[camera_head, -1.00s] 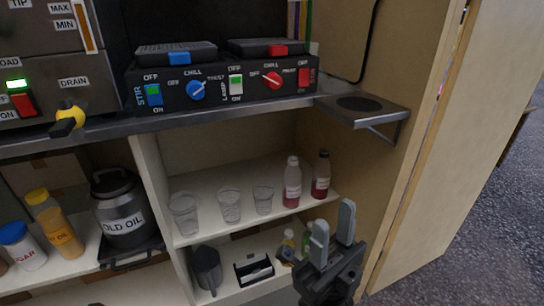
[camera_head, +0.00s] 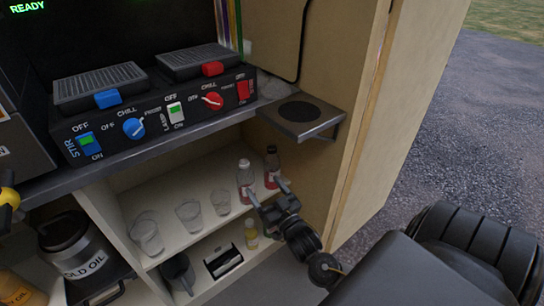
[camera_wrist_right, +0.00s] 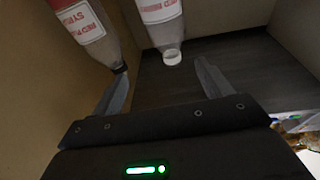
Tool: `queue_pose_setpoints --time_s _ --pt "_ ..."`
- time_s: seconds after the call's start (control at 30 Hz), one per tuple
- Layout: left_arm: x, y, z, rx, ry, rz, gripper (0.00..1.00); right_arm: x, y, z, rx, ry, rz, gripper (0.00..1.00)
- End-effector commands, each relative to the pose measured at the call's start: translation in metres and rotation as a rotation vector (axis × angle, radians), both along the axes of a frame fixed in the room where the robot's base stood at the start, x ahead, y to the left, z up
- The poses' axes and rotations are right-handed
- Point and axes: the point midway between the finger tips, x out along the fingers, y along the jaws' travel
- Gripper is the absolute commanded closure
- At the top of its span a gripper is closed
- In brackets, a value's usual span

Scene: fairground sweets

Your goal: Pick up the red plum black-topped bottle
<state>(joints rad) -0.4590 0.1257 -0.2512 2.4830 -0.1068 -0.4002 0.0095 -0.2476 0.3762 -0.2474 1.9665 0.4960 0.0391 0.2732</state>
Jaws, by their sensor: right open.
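The black-topped bottle (camera_head: 272,165), with red contents, stands upright at the right end of the upper shelf. A similar white-capped bottle (camera_head: 245,182) stands just left of it. My right gripper (camera_head: 267,191) is open and empty in front of the two bottles. In the right wrist view the bottles appear cap-down: the black-topped bottle (camera_wrist_right: 85,22) is at the left, its cap near the left fingertip. The white-capped bottle (camera_wrist_right: 160,20) lies roughly ahead of the gap of the right gripper (camera_wrist_right: 162,80).
Several clear cups (camera_head: 188,212) stand left of the bottles. A bracket shelf (camera_head: 305,115) juts out above right, beside the wooden side wall (camera_head: 355,130).

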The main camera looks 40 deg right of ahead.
Motion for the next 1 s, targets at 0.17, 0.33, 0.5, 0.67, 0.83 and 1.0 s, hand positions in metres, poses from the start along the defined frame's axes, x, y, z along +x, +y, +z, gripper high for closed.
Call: queue_pose_setpoints --time_s 0.17,0.33,0.5,0.67,0.83,1.0 --pt "-0.021 0.003 -0.032 0.094 0.250 -0.006 1.00 -0.008 -0.061 -0.031 0.002 0.184 -0.139 0.22" --pt "-0.027 0.003 -0.044 0.118 0.312 -0.007 1.00 -0.012 -0.077 -0.042 0.006 0.224 -0.179 0.22" --pt "-0.025 -0.003 -0.038 0.099 0.259 -0.021 1.00 0.003 -0.080 -0.043 0.006 0.219 -0.176 0.22" --pt "-0.024 -0.014 -0.022 0.060 0.158 -0.052 1.00 0.027 -0.087 -0.043 0.004 0.219 -0.176 0.22" --pt "-0.025 -0.020 -0.010 0.034 0.093 -0.071 1.00 0.041 -0.091 -0.043 0.006 0.220 -0.175 0.22" --pt "-0.025 -0.021 -0.008 0.029 0.080 -0.074 1.00 0.044 -0.091 -0.042 0.006 0.220 -0.174 0.22"
